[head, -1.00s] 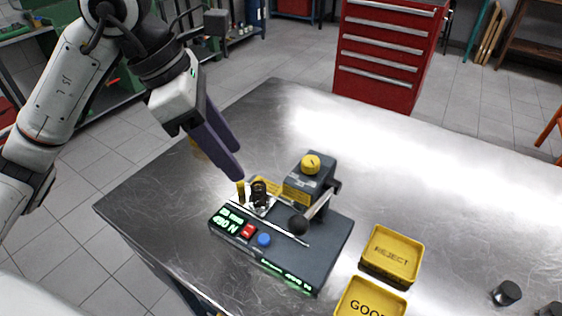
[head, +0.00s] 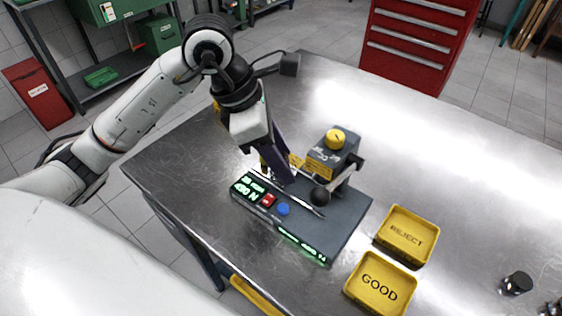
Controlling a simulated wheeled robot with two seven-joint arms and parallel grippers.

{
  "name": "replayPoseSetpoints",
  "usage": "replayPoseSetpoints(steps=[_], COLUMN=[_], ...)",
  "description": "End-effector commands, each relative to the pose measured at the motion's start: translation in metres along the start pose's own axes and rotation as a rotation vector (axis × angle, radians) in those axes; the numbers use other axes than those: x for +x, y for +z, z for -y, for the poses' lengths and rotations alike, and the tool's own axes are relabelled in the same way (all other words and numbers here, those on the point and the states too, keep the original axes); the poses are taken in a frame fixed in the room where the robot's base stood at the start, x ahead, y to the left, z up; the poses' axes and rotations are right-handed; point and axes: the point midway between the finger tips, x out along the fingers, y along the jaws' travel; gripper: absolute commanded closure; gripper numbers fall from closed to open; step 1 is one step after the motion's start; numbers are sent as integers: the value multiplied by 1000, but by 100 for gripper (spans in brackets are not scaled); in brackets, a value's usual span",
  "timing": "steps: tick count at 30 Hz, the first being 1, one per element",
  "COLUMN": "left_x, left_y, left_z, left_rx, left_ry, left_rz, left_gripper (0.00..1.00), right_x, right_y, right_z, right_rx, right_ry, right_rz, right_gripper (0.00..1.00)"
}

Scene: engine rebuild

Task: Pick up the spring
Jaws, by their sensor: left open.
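The spring tester (head: 335,226) is a dark grey bench unit with green displays, a red and a blue button, a yellow knob (head: 335,138) and a lever with a black ball (head: 320,197). My left gripper (head: 283,172) points down over the tester's left part, its purple fingers at the place of the spring. It is open. The spring is hidden behind the fingers, so I cannot tell whether they touch it. My right gripper is not in view.
The yellow REJECT tray (head: 431,256) and GOOD tray (head: 352,294) sit right of the tester on the steel table (head: 450,150). A dark cylinder (head: 517,283) stands at the lower right. A red drawer cabinet (head: 418,45) stands behind the table.

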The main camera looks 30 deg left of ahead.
Motion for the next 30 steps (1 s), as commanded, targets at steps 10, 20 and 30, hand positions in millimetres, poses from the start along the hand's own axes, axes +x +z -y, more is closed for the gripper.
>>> replayPoseSetpoints(steps=[10,20,30], left_x=[0,-2,-36], left_y=[0,0,16], left_z=[0,0,-2], left_rx=[0,0,2], left_ry=[0,1,5], left_rz=[0,1,5], left_gripper=[88,100,100], right_x=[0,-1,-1], right_y=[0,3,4], right_z=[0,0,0], right_rx=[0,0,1], right_ry=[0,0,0], right_rz=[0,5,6], right_gripper=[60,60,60])
